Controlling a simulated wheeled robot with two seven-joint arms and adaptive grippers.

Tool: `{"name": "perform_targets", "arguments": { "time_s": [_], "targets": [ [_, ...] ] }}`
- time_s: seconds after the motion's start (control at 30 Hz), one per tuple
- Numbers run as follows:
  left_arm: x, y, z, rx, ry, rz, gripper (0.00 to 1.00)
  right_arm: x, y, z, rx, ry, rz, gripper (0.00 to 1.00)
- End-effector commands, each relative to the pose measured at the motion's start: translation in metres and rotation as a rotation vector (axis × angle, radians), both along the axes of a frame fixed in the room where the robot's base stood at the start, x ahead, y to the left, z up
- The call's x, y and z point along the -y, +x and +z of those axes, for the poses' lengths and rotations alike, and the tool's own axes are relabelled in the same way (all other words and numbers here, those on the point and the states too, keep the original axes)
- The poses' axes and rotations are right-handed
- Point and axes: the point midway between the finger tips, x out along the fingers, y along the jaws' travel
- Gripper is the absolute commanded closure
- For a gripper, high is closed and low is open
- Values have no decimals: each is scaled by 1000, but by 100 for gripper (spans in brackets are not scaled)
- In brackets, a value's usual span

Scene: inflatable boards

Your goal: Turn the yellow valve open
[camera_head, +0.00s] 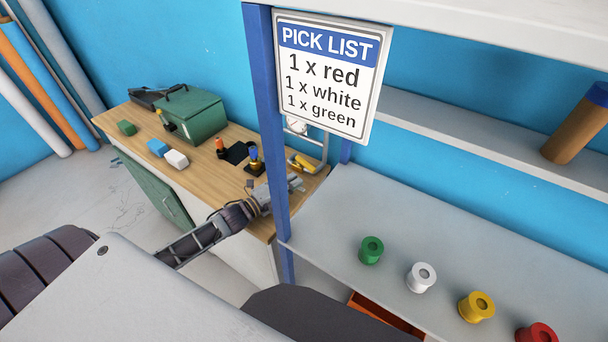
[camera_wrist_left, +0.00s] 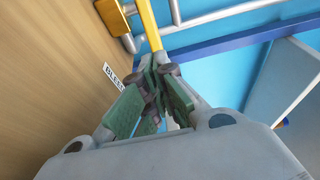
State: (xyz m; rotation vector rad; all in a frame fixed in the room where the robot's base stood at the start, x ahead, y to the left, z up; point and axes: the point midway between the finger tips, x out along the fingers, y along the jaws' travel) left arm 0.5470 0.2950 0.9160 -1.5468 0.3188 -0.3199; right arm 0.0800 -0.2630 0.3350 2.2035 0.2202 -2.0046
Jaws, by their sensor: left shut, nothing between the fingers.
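The yellow valve handle (camera_head: 301,163) is on the right end of the wooden bench, by a pale pipe frame. My left gripper (camera_head: 296,183) is just in front of it, over the bench's right end. In the left wrist view the yellow handle (camera_wrist_left: 148,25) runs up from the fingertips as a long bar. The left gripper's fingers (camera_wrist_left: 158,68) are shut with nothing between them, close to the bar's near end. I cannot tell whether they touch it. My right gripper is not in view.
A blue post (camera_head: 268,120) stands just right of my left arm. The wooden bench (camera_head: 130,112) holds a green toolbox (camera_head: 192,115) and small blocks. A white shelf (camera_head: 330,215) carries several coloured spools. A label (camera_wrist_left: 112,75) lies beside the fingers.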

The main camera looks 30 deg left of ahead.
Motion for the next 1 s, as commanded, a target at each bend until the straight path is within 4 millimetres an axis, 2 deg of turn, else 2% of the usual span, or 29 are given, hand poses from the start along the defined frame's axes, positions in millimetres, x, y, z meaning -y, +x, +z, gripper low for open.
{"name": "perform_targets", "arguments": {
  "time_s": [0.17,0.6,1.0],
  "targets": [
    [4,11,1,0,0,1,100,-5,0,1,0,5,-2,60],
    [15,37,1,1,-1,1,100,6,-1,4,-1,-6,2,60],
    [20,46,0,-1,0,1,100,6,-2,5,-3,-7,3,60]
  ]
}}
